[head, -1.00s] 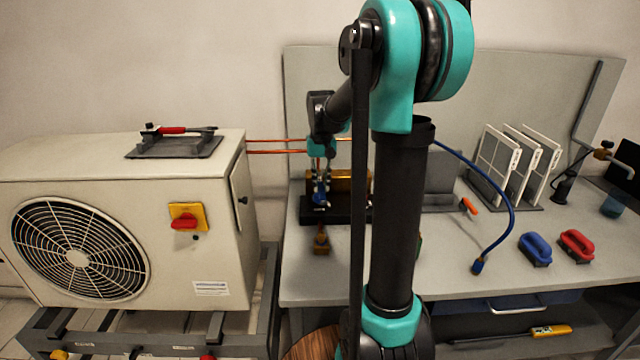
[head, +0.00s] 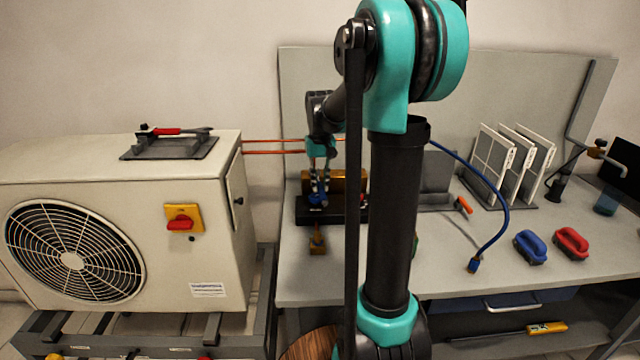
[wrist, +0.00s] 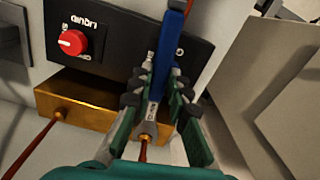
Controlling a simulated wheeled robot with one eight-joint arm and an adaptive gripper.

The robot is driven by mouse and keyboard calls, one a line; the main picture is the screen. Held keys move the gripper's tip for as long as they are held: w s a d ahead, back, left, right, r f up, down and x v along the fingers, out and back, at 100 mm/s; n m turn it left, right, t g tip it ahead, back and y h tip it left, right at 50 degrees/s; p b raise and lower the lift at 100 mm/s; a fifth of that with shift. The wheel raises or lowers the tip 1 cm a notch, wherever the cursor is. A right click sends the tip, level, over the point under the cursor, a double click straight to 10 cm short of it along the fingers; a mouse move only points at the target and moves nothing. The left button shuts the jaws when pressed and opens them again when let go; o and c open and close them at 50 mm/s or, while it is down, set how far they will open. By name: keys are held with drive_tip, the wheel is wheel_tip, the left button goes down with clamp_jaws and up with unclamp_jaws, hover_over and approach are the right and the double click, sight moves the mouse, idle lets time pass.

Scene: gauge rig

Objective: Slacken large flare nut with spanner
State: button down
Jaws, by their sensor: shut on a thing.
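My gripper (wrist: 158,105) is shut on the spanner, which has a blue handle (wrist: 166,58) and a grey steel head (wrist: 150,120). In the head view my gripper (head: 319,182) is above the bench at the brass block, with the spanner's blue part (head: 317,199) just below it. The spanner head lies at a brass flare nut (wrist: 146,137) on the right part of the brass block, where a copper pipe leaves it. Whether its jaw is around the nut or only against it I cannot tell. A smaller brass nut (wrist: 60,114) is on the block's left.
The brass block (wrist: 90,107) sits against a black panel (wrist: 120,40) with a red knob (wrist: 72,42). The outdoor unit (head: 205,255) stands left of the bench.

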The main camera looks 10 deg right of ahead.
sight(323, 195)
drive_tip(key=shift+d+n, duration=0.9)
idle(0.7)
drive_tip(key=shift+a+m, duration=0.9)
drive_tip(key=shift+a, duration=0.05)
idle(0.4)
drive_tip(key=shift+s+a, duration=0.2)
drive_tip(key=shift+s, duration=2.25)
drive_tip(key=shift+r, duration=2.25)
